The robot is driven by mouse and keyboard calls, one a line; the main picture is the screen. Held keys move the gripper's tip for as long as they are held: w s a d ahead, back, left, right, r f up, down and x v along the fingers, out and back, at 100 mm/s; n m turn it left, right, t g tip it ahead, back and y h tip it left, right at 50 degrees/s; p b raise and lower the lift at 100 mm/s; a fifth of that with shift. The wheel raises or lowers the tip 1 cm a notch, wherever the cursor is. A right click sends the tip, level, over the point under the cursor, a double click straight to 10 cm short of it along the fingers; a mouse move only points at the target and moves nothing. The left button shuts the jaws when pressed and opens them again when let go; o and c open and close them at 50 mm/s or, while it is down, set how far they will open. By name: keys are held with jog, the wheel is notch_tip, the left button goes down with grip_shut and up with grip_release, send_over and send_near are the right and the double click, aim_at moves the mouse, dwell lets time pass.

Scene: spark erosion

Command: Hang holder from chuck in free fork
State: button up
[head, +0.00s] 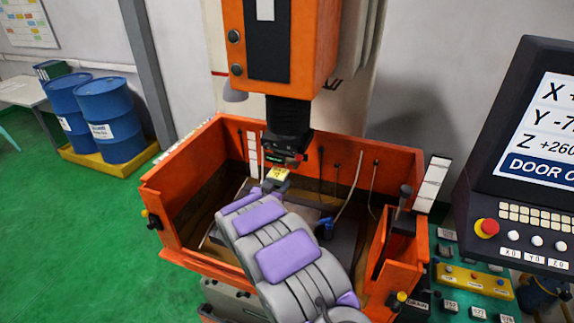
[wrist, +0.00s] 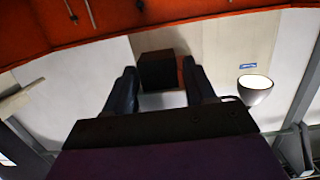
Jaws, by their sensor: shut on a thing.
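The dark chuck (head: 287,150) hangs below the orange machine head, above the open tank. My gripper (head: 274,183) reaches up to just below it and is shut on a small dark holder with a yellow top (head: 279,173). The head view does not clearly show whether holder and chuck touch. In the wrist view, my gripper (wrist: 160,88) has a finger on each side of a dark block (wrist: 157,70); I cannot tell whether this is the holder or the chuck. I cannot pick out a free fork.
The orange tank wall (head: 163,215) surrounds the arm, with thin hoses along its back. A control console (head: 530,160) stands at the right, above labelled parts and a yellow tray (head: 472,281). Blue drums (head: 112,120) stand at the left. Green floor is clear at the left front.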

jog(key=shift+f+v, duration=0.15)
jog(key=shift+v, duration=0.85)
jog(key=shift+f+v, duration=0.15)
jog(key=shift+v, duration=0.85)
jog(key=shift+d+b, duration=0.1)
jog(key=shift+b, duration=0.3)
